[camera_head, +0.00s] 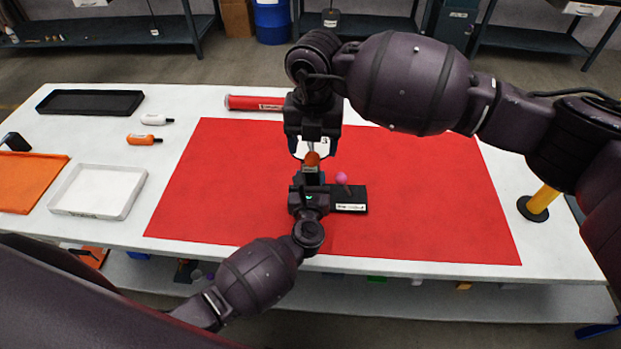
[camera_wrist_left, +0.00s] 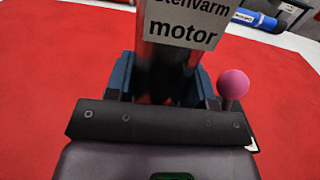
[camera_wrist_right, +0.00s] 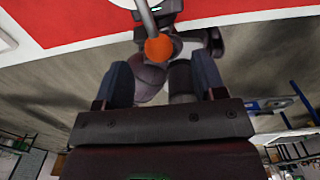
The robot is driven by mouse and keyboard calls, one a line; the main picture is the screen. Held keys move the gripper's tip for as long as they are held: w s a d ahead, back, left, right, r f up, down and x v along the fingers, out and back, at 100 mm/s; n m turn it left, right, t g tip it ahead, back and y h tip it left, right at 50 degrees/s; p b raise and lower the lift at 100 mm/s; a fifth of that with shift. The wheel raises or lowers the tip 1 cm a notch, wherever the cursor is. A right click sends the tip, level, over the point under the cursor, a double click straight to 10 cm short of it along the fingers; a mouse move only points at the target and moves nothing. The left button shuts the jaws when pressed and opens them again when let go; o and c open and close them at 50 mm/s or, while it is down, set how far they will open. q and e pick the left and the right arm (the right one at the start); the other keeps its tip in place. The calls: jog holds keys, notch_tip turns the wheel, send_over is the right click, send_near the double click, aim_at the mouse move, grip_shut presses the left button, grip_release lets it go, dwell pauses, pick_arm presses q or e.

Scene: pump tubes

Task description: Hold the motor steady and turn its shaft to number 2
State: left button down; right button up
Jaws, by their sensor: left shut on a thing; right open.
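The motor, labelled "Stenvarm motor" (camera_wrist_left: 182,30), stands upright between the fingers of my left gripper (camera_wrist_left: 158,85). In the head view my left gripper (camera_head: 311,180) is shut on it from the near side. A white dial (camera_head: 323,143) with a figure 3 shows at its top, partly covered by my right gripper (camera_head: 312,150). An orange knob (camera_head: 312,158) sits in front of the dial. In the right wrist view the orange knob (camera_wrist_right: 159,48) is on a grey rod (camera_wrist_right: 147,16). My right gripper is open, with the knob between or just beyond its fingers; contact is unclear.
A pink ball (camera_head: 342,178) stands by a black labelled base (camera_head: 350,207), close right of my left gripper. The red mat (camera_head: 230,180) is otherwise clear. A white tray (camera_head: 138,190), bottles (camera_head: 144,139) and a red tube (camera_head: 254,103) lie to the left and behind.

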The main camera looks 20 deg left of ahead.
aim_at(307, 156)
pick_arm(q)
jog(key=shift+s+a+f, duration=0.1)
jog(key=shift+a+f, duration=0.05)
jog(key=shift+f, duration=0.2)
pick_arm(e)
jog(key=shift+f, duration=2.5)
jog(key=c, duration=1)
jog(key=shift+f, duration=0.1)
jog(key=shift+s+a+f+m, duration=0.15)
jog(key=shift+a+m, duration=0.35)
jog(key=shift+m, duration=0.4)
